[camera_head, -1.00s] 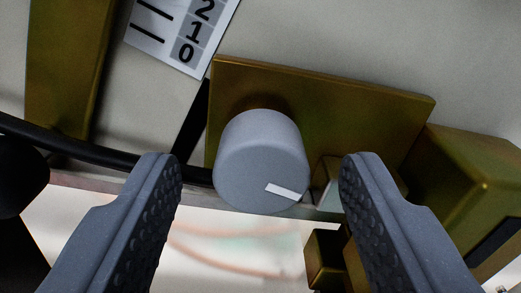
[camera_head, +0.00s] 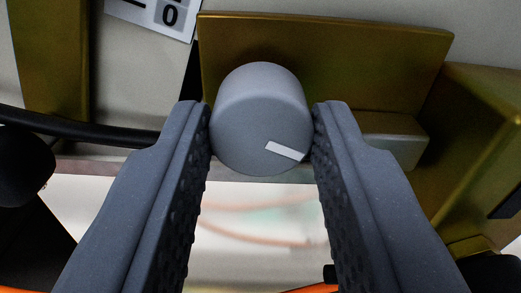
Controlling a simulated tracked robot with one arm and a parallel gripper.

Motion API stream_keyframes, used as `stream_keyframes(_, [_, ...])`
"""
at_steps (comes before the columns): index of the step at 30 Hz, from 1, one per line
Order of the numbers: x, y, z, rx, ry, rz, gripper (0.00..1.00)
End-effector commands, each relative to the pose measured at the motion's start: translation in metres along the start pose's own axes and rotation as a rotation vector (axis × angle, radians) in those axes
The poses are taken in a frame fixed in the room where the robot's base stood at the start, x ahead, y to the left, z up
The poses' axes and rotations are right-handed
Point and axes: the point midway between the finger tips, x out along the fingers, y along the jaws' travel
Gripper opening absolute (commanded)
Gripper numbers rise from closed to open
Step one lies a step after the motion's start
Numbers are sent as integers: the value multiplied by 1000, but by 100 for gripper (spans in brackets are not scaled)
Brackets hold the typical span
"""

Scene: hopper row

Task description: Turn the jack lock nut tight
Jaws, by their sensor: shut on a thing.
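A grey round knob (camera_head: 260,112), which I take for the jack lock nut, stands out from an olive-gold plate (camera_head: 330,58). A white pointer mark (camera_head: 286,151) on its face lies at the lower right, sloping down to the right. My gripper (camera_head: 261,125) has one dark grey finger on each side of the knob, and it is shut on it. The textured inner pads meet the knob's left and right sides. Whatever lies behind the knob is hidden.
A white scale label (camera_head: 168,14) showing 0 sits at the top left. A grey block (camera_head: 395,138) and a gold box (camera_head: 478,150) stand close at the right. Below is a pale open area.

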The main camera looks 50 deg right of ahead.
Motion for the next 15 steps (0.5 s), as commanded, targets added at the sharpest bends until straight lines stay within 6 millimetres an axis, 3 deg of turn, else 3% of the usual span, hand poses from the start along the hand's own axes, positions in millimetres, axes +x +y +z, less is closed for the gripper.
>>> stream_keyframes(6, [-1,0,-2,117,2,0,7])
stream_keyframes(15, [-1,0,-1,139,0,-1,7])
